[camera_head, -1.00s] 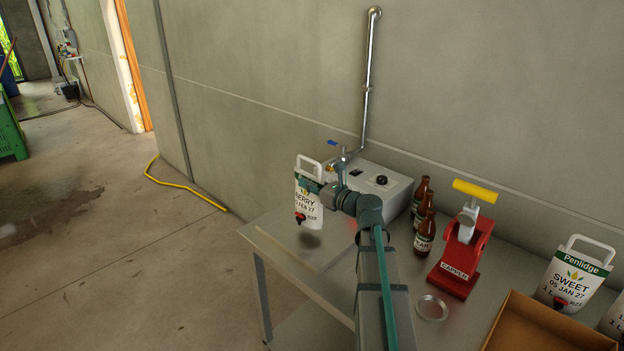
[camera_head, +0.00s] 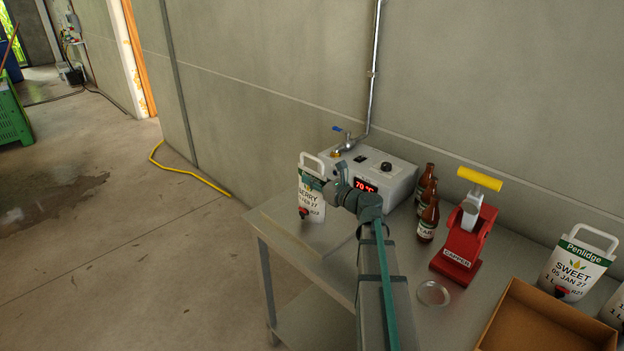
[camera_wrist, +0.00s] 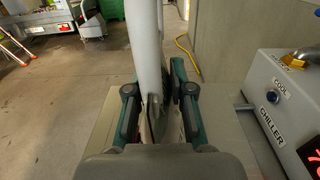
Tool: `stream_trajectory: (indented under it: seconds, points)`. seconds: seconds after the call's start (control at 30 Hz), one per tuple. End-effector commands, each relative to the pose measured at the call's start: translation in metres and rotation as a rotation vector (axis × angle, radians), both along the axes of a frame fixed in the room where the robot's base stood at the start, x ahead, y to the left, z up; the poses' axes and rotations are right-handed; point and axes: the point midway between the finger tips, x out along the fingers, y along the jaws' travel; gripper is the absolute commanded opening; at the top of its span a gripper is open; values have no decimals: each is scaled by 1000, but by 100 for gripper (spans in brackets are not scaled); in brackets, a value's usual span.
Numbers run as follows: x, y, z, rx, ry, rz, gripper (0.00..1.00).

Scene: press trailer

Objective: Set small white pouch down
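The small white pouch (camera_head: 312,203) reads "BERRY" and has a white loop handle and a red tap. It stands upright at the left end of the metal table (camera_head: 285,232). Its base is at or very near the tabletop; I cannot tell whether it touches. My gripper (camera_head: 322,186) is shut on its upper part from the right side. In the wrist view the pouch (camera_wrist: 150,60) shows edge-on between the two fingers (camera_wrist: 159,105), with the tabletop beneath.
A grey chiller box (camera_head: 392,178) reading 70 °C stands just right of the pouch. Several brown bottles (camera_head: 428,218), a red capper (camera_head: 463,245), a cardboard box (camera_head: 535,318) and a "SWEET" pouch (camera_head: 575,268) stand further right. The table's left edge is close to the pouch.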

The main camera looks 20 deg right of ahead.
Motion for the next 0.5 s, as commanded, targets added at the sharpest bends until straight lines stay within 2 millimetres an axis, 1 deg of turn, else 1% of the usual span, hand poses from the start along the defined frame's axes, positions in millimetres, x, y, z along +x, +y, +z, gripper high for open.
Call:
stream_trajectory:
  seconds: [0.03, 0.1, 0.43, 0.5]
  points:
    - [0, 0, 0, 0, 0, 0, 34]
    - [0, 0, 0, 0, 0, 0, 44]
    - [0, 0, 2, 0, 0, 0, 44]
    - [-4, -1, 1, 0, 0, -1, 44]
